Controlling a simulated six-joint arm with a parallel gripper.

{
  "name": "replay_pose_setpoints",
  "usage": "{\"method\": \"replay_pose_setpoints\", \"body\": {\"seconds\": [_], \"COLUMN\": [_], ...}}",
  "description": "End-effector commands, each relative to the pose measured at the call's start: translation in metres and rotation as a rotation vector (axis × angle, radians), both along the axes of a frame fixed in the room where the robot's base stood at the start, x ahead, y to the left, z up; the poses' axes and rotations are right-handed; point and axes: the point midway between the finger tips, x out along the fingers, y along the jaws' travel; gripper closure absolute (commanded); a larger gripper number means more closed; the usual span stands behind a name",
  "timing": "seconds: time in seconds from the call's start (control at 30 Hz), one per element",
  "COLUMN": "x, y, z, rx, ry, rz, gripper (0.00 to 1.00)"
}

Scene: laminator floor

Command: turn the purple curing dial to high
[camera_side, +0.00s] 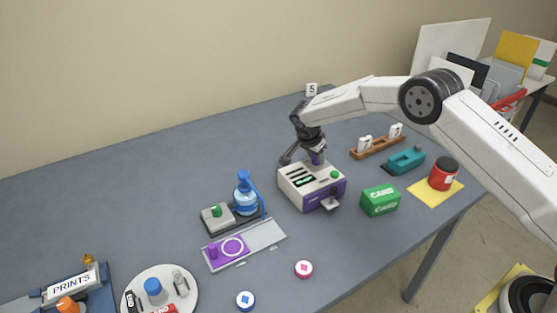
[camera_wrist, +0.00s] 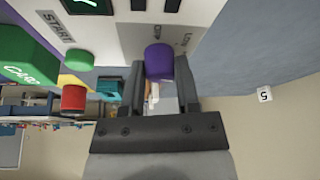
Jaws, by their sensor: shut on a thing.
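The purple curing dial (camera_wrist: 159,62) stands on the panel of the white and purple machine (camera_side: 310,190). In the wrist view it sits between my two fingers, which close on its sides. My gripper (camera_wrist: 160,75) is shut on the dial. A green START button (camera_wrist: 78,60) is on the same panel.
A green card box (camera_side: 380,200) stands close to the machine's right. A wooden rack (camera_side: 377,147) and a red jar (camera_side: 444,174) stand further right. The table's back left is clear.

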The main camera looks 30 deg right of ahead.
Motion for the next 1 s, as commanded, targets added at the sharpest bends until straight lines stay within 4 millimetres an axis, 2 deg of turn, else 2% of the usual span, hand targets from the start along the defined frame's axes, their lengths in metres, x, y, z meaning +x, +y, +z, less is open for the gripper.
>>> {"method": "replay_pose_setpoints", "body": {"seconds": [0.33, 0.37, 0.4, 0.47, 0.83, 1.0], "x": [0.0, 0.0, 0.0, 0.0, 0.0, 0.0], "y": [0.001, 0.001, 0.001, 0.001, 0.001, 0.004], "z": [-0.001, -0.001, -0.001, -0.001, 0.001, 0.01], "rx": [0.002, 0.002, 0.001, 0.001, 0.0, 0.001], "ry": [0.0, 0.0, 0.001, 0.001, 0.0, -0.002], "rz": [-0.005, -0.005, -0.004, -0.004, -0.003, -0.002], "gripper": [1.0, 0.57, 0.44, 0.25, 0.25, 0.25]}}
